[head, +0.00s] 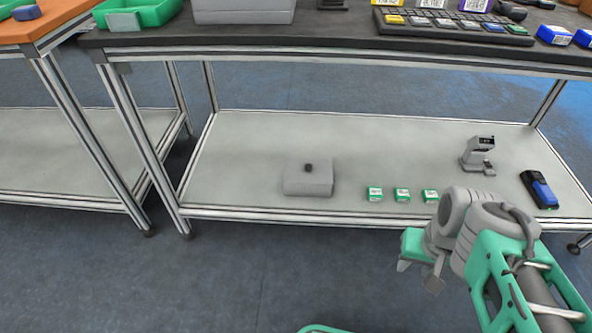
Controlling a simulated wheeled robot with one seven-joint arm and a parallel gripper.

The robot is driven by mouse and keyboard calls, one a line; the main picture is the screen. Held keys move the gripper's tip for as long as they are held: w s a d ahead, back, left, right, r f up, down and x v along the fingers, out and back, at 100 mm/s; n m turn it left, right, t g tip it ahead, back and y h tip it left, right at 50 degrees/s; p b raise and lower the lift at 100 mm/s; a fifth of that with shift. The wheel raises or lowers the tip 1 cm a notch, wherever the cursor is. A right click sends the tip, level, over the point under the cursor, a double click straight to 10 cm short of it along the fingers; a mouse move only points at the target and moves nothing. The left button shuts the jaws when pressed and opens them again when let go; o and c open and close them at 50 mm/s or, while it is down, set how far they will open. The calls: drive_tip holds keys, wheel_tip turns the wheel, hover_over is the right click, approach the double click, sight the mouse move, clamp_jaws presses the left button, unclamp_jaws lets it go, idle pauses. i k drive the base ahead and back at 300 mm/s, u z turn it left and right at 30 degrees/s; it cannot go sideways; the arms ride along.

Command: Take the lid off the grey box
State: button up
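The grey box (308,187) sits on the lower shelf, left of the middle. Its lid (308,175) is on it, with a small dark knob (308,168) on top. My gripper (418,278) is in front of the shelf, to the right of the box and nearer to me, apart from it. The fingers point down and look empty. I see them at an angle and small, so their opening is unclear.
Several small green-and-white boxes (402,195) stand in a row right of the grey box. A grey scanner device (479,156) and a blue-black handheld device (538,190) are farther right. The tabletop (335,38) overhangs the lower shelf (240,150), supported by metal legs. The shelf's left part is clear.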

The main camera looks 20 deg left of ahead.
sight(297, 169)
drive_tip(key=u, duration=0.7)
drive_tip(key=i, duration=0.7)
drive_tip(key=u, duration=1.8)
drive_tip(key=i, duration=0.5)
